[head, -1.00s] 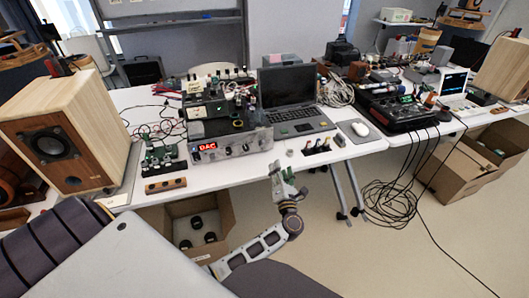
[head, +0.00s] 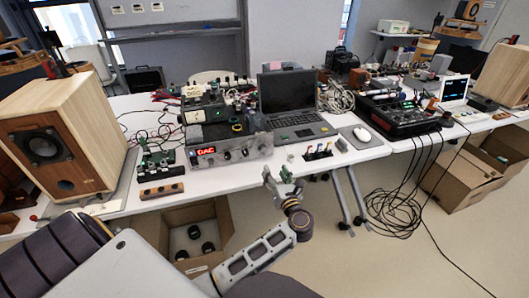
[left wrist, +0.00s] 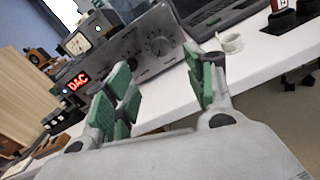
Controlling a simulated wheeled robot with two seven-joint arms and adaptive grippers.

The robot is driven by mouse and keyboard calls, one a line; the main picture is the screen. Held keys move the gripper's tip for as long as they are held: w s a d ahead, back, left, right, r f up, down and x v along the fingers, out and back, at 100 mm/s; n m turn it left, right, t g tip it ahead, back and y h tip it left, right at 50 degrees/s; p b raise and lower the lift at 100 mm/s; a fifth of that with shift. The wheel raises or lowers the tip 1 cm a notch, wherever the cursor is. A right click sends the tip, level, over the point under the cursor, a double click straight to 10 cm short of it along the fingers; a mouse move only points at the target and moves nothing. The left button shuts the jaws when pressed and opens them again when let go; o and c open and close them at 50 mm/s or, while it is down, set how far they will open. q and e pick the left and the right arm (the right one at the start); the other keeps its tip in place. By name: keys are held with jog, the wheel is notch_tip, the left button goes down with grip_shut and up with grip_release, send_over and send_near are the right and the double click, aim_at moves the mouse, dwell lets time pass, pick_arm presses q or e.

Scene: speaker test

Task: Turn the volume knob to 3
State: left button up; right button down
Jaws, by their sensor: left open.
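The silver amplifier (head: 232,151) stands on the white table with a red display reading "DAC" and knobs on its front. A large round knob (left wrist: 160,47) shows on its front panel in the left wrist view. I cannot read which knob is the volume knob or where it points. My left gripper (head: 279,178) is in front of the table edge, to the right of and nearer than the amplifier. In the left wrist view its green-padded fingers (left wrist: 165,85) are spread with nothing between them, apart from the panel. My right gripper is in neither view.
A wooden speaker (head: 62,145) stands at the left. A laptop (head: 287,97) is behind to the right, with a mouse (head: 362,134) beside it. Small plugs sit near the table edge. An open cardboard box (head: 225,222) is below the table.

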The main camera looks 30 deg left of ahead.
aim_at(264, 150)
pick_arm(q)
jog(key=x, duration=1.1)
jog(key=shift+w+a, duration=0.6)
jog(key=shift+a, duration=0.05)
jog(key=shift+w+a, duration=0.3)
jog(key=shift+a, duration=0.05)
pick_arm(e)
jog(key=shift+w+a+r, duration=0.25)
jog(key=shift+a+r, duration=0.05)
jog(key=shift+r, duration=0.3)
pick_arm(q)
jog(key=c, duration=1)
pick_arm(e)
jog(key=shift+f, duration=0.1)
